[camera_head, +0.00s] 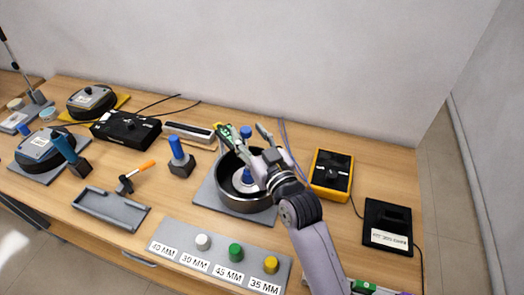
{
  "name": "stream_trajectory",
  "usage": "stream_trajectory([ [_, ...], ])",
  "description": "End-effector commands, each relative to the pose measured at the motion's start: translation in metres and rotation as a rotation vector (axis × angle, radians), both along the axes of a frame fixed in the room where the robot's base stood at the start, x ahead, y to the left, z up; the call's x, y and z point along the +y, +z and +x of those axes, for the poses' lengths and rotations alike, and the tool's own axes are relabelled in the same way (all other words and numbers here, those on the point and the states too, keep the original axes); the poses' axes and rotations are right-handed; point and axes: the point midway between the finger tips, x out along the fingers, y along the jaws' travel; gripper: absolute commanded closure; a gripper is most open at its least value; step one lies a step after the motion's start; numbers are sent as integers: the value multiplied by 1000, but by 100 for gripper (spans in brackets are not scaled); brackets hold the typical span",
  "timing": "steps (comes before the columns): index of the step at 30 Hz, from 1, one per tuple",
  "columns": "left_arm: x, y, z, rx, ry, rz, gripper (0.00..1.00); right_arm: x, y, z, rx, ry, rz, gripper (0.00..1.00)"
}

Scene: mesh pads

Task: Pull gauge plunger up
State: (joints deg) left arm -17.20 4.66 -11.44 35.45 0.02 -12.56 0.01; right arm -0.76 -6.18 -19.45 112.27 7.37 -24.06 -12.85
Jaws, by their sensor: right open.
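A dark round pot-like holder (233,200) stands on a grey pad (207,192) near the middle of the table. Inside it is a light part with a blue piece (247,176), partly hidden by my arm. A blue knob (246,131) shows just above the holder's back rim. Which blue part is the gauge plunger I cannot tell. My right gripper (245,133) reaches over the holder from the front right. Its fingers are spread, one on each side of the blue knob in the picture; contact cannot be made out. My left gripper is out of view.
A blue-handled block (180,160) and an orange-handled clamp (134,177) stand left. A grey tray (110,208) and labelled strip (213,262) with white, green and yellow knobs lie in front. A yellow-framed box (331,173) and black scale (387,226) are right. A wall stands behind.

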Motion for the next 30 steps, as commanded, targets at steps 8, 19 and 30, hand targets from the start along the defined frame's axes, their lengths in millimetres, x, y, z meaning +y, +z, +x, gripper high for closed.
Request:
stream_trajectory([
  [8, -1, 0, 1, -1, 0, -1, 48, -24, -1, -57, 2, 0, -2, 56],
  [19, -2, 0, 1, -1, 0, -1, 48, -36, 1, -86, -1, 0, 1, 56],
  [30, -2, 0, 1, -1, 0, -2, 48, -36, 1, -86, -1, 0, 0, 56],
])
